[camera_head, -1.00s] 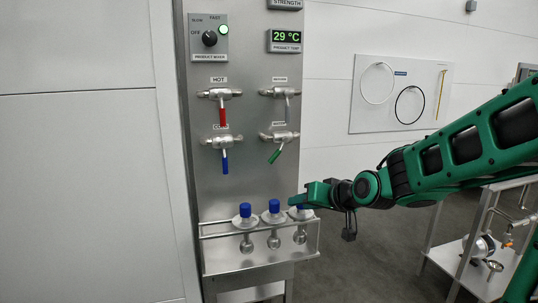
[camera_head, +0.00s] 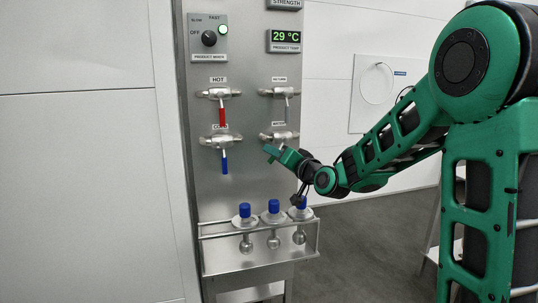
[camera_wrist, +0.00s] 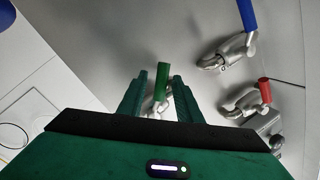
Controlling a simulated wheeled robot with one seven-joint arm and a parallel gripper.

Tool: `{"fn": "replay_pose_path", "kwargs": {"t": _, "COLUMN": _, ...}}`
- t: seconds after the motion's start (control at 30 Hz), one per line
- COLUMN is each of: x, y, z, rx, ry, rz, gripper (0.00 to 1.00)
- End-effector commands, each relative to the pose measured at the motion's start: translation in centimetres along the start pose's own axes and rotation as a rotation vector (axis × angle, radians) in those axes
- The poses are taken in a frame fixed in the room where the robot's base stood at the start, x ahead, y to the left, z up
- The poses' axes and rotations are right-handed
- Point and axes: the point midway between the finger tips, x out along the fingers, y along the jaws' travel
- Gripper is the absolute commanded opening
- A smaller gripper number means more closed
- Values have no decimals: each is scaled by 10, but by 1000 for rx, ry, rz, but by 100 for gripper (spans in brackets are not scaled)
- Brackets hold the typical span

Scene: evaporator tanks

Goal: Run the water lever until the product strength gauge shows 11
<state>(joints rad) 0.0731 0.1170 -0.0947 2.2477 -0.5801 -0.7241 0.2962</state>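The water lever, a green handle (camera_wrist: 162,82) on a metal valve, stands between the two fingers of my gripper (camera_wrist: 161,76) in the wrist view. The fingers are apart, with a gap visible on both sides of the handle. In the head view its valve body (camera_head: 283,136) shows on the lower right of the steel panel. My gripper (camera_head: 270,152) covers the handle there. The product strength gauge is cut off at the top edge; only its label (camera_head: 285,4) reading STRENGTH shows, and no value can be read.
A red lever (camera_head: 222,117) and a blue lever (camera_head: 224,160) hang at the left, a grey-handled valve (camera_head: 285,95) above. The temperature display (camera_head: 285,37) reads 29 °C. The mixer knob (camera_head: 209,38) is at upper left. Blue-capped bottles (camera_head: 245,211) stand in a rack below.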

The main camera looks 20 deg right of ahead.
Motion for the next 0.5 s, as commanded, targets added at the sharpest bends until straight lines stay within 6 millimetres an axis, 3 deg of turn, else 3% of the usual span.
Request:
{"fn": "replay_pose_path", "kwargs": {"t": 0.2, "x": 28, "y": 0, "z": 1, "rx": -1, "ry": -2, "rz": 0, "gripper": 32}}
{"fn": "replay_pose_path", "kwargs": {"t": 0.5, "x": 37, "y": 0, "z": 1, "rx": 0, "ry": -1, "rz": 1, "gripper": 32}}
